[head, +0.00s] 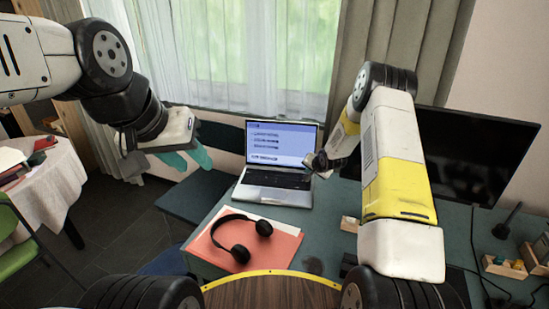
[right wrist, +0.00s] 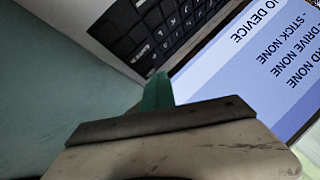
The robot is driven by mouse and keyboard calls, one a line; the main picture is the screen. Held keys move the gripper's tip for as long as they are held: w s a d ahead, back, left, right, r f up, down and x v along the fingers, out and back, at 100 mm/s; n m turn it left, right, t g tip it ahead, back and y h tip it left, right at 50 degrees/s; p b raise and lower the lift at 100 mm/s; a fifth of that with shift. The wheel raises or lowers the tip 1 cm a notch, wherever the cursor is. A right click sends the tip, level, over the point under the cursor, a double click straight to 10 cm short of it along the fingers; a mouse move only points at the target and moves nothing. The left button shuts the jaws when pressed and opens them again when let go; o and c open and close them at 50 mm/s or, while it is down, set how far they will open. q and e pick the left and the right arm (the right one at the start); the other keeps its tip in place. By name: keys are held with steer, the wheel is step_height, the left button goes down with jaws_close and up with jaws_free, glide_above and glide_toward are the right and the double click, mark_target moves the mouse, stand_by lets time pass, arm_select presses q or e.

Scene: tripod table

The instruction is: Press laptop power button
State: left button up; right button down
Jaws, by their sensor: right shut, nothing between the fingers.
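The open laptop (head: 273,190) stands on the desk with its screen lit, showing lines of text. My right gripper (head: 312,162) is at the right side of the laptop, by the lower right corner of the screen (head: 282,142). In the right wrist view its teal finger (right wrist: 157,92) is shut and empty, its tip by the corner of the keyboard (right wrist: 150,28) near the screen hinge. I cannot tell whether it touches the laptop. The power button cannot be made out. My left gripper (head: 187,158) is open and empty in the air, left of the laptop.
Black headphones (head: 241,240) lie on a salmon folder (head: 270,245) in front of the laptop. A dark monitor (head: 462,155) stands at the right of the desk. Small wooden blocks and boxes (head: 505,266) lie at the far right. A round table with a white cloth (head: 62,185) is at the left.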

steer(key=shift+r, duration=0.6)
steer(key=shift+r, duration=3)
